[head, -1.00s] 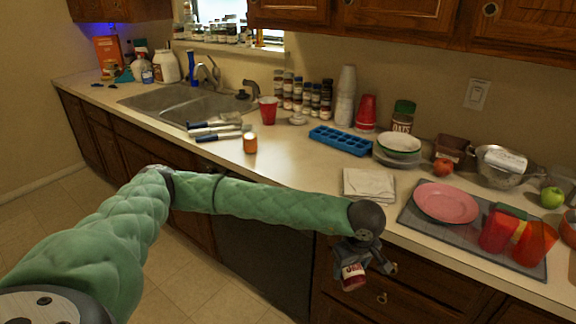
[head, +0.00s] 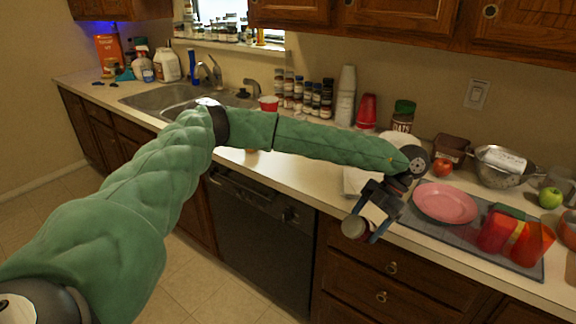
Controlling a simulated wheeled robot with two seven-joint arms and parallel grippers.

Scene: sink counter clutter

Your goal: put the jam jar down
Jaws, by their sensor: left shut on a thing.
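The jam jar (head: 355,229) shows in the head view below the middle right, tilted, with its round end toward me and a pale label beside it. My left gripper (head: 371,218) is shut on the jar, with a finger on each side of it. The gripper and jar hang near the counter's front edge, close to the folded white cloth and the grey mat. I cannot tell whether the jar is over the counter or just in front of it. My right gripper is out of view.
A pink plate (head: 444,203) and red cups (head: 497,232) stand on the grey mat (head: 464,241) at right. A folded white cloth (head: 358,181) lies left of the gripper, partly hidden. Bowls and apples stand behind.

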